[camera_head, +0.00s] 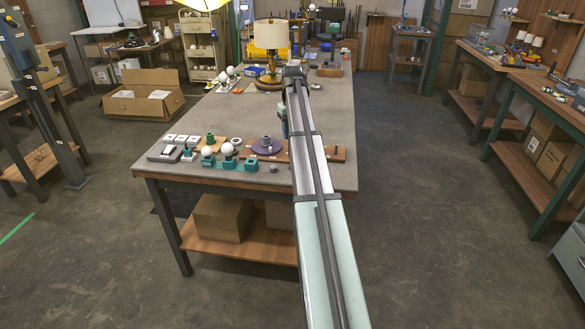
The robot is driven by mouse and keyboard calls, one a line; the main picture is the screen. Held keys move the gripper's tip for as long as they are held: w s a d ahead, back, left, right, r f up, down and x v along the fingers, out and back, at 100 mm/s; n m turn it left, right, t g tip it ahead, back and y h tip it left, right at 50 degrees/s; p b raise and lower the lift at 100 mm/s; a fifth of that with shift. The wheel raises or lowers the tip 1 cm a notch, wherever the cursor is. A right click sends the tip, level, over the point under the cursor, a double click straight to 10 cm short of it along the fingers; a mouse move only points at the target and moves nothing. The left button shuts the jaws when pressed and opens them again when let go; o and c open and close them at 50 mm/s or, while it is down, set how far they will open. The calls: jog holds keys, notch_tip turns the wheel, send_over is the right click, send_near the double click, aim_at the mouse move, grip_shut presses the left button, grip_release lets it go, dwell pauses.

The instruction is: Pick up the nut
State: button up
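I cannot tell for certain which part is the nut. A small grey round piece (273,168) lies near the front edge of the workbench (200,111), and a pale ring (237,141) lies behind the white balls; either could be it. A purple disc (267,147) with a grey hub sits on a brown board beside my arm. My arm reaches over the bench from the front to its far part. The gripper is not clearly visible; the arm hides it or it is too small to make out. The arm also covers part of the brown board.
White balls on teal holders (228,150), grey blocks with white tops (171,148) and a green part (210,139) crowd the bench's front left. The bench's middle left is clear.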

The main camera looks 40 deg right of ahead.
jog(key=f, duration=0.8)
jog(key=shift+s+d+f, duration=0.2)
jog(key=shift+s, duration=0.15)
jog(key=shift+w+a+f, duration=0.1)
jog(key=shift+w+f, duration=0.05)
jog(key=shift+f, duration=1.2)
jog(key=shift+w+f, duration=0.15)
jog(key=shift+f, duration=1.2)
grip_shut()
